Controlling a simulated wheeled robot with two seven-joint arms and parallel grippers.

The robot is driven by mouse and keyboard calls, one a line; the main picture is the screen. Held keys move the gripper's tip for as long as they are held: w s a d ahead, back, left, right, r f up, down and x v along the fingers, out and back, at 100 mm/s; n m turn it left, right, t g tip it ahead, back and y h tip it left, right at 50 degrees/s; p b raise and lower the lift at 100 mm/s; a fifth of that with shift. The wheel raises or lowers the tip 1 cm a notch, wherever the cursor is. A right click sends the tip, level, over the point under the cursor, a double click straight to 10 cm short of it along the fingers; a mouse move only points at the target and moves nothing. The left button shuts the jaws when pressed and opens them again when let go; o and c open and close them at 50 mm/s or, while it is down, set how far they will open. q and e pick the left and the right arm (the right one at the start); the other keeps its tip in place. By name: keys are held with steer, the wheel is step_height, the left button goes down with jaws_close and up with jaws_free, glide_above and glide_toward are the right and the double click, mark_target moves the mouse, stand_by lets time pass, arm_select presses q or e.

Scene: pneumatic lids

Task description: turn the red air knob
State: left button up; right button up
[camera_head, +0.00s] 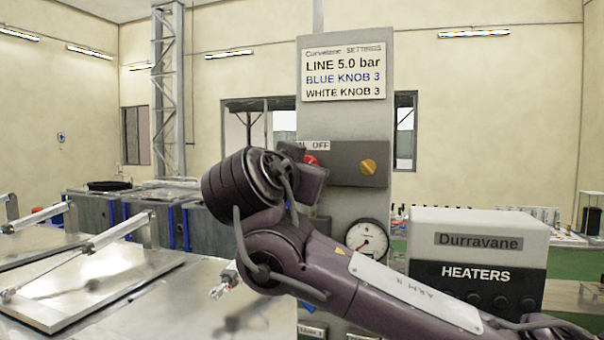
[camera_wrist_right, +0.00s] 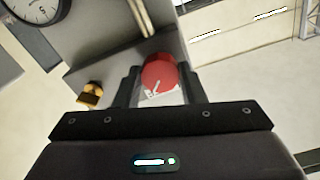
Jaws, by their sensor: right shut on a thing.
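The red air knob (camera_head: 311,160) is on the grey control box, mostly hidden behind my right arm in the head view. In the wrist view the red knob (camera_wrist_right: 159,76) sits between the two dark fingers of my right gripper (camera_wrist_right: 160,88), which is shut on it. My left gripper is not in view.
A yellow-orange knob (camera_head: 368,167) sits right of the red one on the same box. A round gauge (camera_head: 367,240) is below. A "Heaters" box (camera_head: 478,262) stands right. Metal lids with cylinders (camera_head: 90,285) fill the left.

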steer(key=n+b, duration=1)
steer(key=shift+n, duration=0.3)
steer(key=n, duration=0.3)
steer(key=shift+b, duration=0.4)
steer(key=shift+n, duration=2.1)
steer(key=o, duration=1)
